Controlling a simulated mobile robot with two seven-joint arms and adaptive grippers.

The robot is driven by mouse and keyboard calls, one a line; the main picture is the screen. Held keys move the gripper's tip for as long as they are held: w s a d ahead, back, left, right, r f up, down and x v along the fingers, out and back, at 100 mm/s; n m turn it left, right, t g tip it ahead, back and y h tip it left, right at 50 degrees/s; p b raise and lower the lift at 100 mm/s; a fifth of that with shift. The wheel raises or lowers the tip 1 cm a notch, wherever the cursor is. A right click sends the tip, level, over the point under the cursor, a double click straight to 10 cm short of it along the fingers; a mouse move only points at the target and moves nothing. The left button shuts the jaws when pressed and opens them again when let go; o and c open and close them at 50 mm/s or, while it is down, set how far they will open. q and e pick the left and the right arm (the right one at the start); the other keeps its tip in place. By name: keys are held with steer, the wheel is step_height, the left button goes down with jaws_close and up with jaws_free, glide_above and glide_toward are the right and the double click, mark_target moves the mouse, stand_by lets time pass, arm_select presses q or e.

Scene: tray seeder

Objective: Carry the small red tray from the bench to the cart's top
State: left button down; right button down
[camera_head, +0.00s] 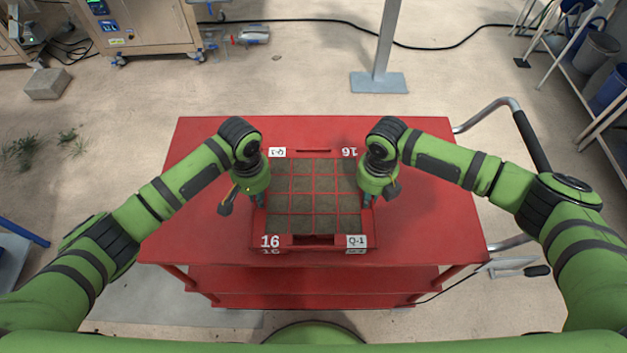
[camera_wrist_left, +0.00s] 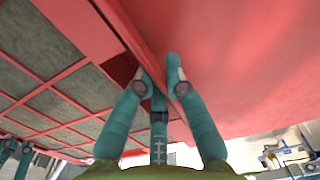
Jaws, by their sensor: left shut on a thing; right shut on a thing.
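The small red tray (camera_head: 318,241) has a grid of cells filled with brown-grey soil and labels reading 16 and Q-1. It is level over the middle of the red cart's top (camera_head: 425,225); I cannot tell whether it touches it. My left gripper (camera_head: 258,198) is shut on the tray's left wall. In the left wrist view its teal fingers (camera_wrist_left: 157,78) straddle the tray's red rim (camera_wrist_left: 122,32). My right gripper (camera_head: 367,199) is shut on the tray's right wall. The wrists partly hide both side walls.
The cart top is bare around the tray. The cart's push handle (camera_head: 527,135) is at the right. A grey post (camera_head: 379,80) stands behind the cart. A machine cabinet (camera_head: 140,28) is at the back left, and a rack with bins (camera_head: 598,55) at the back right.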

arm_select(q)
steer(key=shift+f+b, duration=0.55)
steer(key=shift+f, duration=0.15)
arm_select(e)
steer(key=shift+f, duration=0.7)
arm_select(q)
steer(key=c, duration=1.3)
jaws_free()
steer(key=shift+r, duration=0.15)
arm_select(e)
steer(key=c, duration=1.3)
jaws_free()
steer(key=shift+r, duration=0.1)
steer(key=shift+r, duration=0.15)
step_height(320, 180, up, 12)
steer(key=shift+f, duration=0.1)
arm_select(q)
step_height(320, 180, up, 12)
steer(key=shift+s, duration=0.1)
arm_select(e)
steer(key=shift+s, duration=0.1)
